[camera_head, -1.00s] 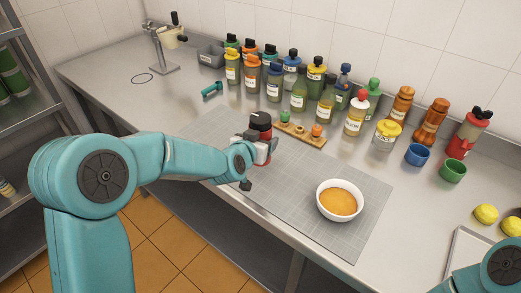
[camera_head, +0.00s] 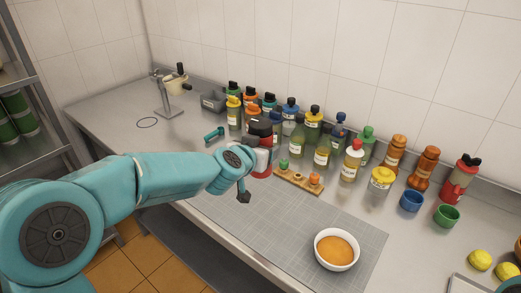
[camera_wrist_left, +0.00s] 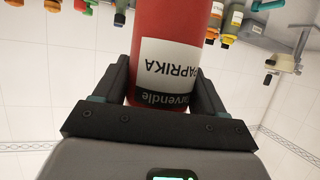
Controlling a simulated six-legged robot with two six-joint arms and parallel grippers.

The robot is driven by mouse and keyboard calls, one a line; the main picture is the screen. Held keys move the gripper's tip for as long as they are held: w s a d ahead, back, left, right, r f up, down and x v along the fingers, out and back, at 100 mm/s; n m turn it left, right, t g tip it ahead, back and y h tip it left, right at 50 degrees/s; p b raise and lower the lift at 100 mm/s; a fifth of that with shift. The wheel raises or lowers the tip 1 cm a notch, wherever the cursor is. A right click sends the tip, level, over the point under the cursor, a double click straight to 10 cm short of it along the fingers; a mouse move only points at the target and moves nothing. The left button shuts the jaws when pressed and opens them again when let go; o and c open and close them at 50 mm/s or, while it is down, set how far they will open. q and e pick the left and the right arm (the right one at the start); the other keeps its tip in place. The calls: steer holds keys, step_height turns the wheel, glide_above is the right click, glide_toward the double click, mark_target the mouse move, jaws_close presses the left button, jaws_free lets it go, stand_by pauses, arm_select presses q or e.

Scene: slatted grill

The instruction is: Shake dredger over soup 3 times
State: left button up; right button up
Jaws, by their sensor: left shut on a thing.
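The dredger (camera_head: 262,145) is a red paprika shaker with a black cap, roughly upright in the head view. In the left wrist view the red dredger (camera_wrist_left: 172,25) with its white PAPRIKA label fills the space between the fingers. My left gripper (camera_wrist_left: 163,75) is shut around its body and holds it above the worktop. The soup (camera_head: 336,249) is orange and sits in a white bowl (camera_head: 319,255) on the grey mat, right of and nearer than the dredger. My right gripper is not in view.
Several bottles line the back wall. Blue (camera_head: 411,201) and green (camera_head: 446,216) cups stand at the right. The mat (camera_head: 285,225) left of the bowl is clear.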

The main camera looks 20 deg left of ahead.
mark_target(257, 127)
arm_select(q)
step_height(257, 127, up, 5)
steer(key=p, duration=0.5)
steer(key=shift+r, duration=1.05)
steer(key=shift+f, duration=0.1)
